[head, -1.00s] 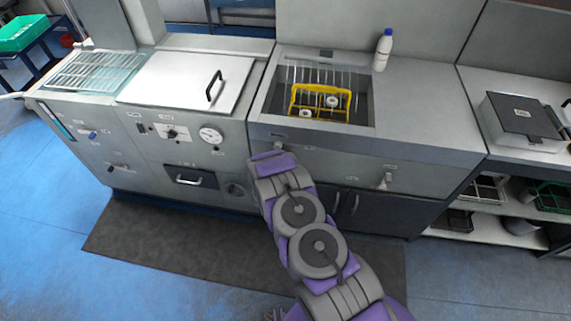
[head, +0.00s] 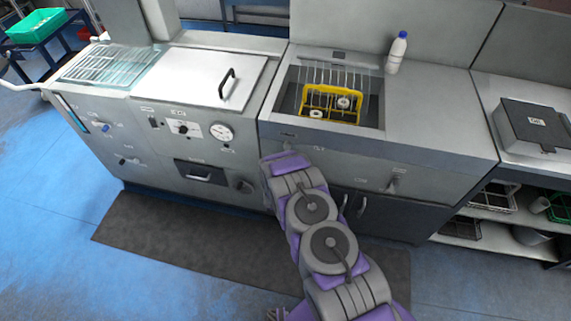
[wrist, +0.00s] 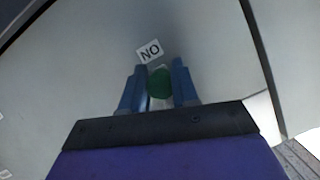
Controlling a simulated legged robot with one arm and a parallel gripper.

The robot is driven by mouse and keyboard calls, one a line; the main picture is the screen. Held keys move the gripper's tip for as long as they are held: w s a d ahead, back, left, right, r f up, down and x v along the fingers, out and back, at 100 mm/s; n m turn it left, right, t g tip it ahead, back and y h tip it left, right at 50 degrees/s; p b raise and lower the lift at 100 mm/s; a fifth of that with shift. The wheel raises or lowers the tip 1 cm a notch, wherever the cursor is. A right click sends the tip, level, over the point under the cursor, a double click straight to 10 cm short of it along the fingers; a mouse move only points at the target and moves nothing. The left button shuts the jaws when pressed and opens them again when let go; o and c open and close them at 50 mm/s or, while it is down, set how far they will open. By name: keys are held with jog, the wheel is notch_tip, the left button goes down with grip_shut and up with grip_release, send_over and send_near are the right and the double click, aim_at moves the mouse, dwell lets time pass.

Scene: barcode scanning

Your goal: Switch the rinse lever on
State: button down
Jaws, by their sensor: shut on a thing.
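My gripper shows in the wrist view (wrist: 160,88) with its two blue fingers closed on a lever with a round green end (wrist: 160,82). A pale part shows below the green end, between the fingers. A small label (wrist: 150,51) reading "NO" in this view is on the grey panel just beyond the fingertips. In the head view, my purple and grey arm reaches the front panel (head: 345,163) below the left part of the sink; its end hides the fingers and the lever. A second lever (head: 393,184) hangs farther right on the same panel.
The sink (head: 375,112) holds a yellow rack (head: 330,103) with cups. A white bottle (head: 396,55) stands behind it. To the left are a lidded unit (head: 195,78), a gauge (head: 220,131) and knobs. A dark mat (head: 165,235) lies on the floor.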

jog(key=c, duration=0.9)
grip_release()
jog(key=shift+a, duration=0.15)
jog(key=p+v, duration=0.3)
jog(key=v, duration=1.4)
jog(key=shift+s, duration=0.1)
jog(key=shift+r, duration=0.1)
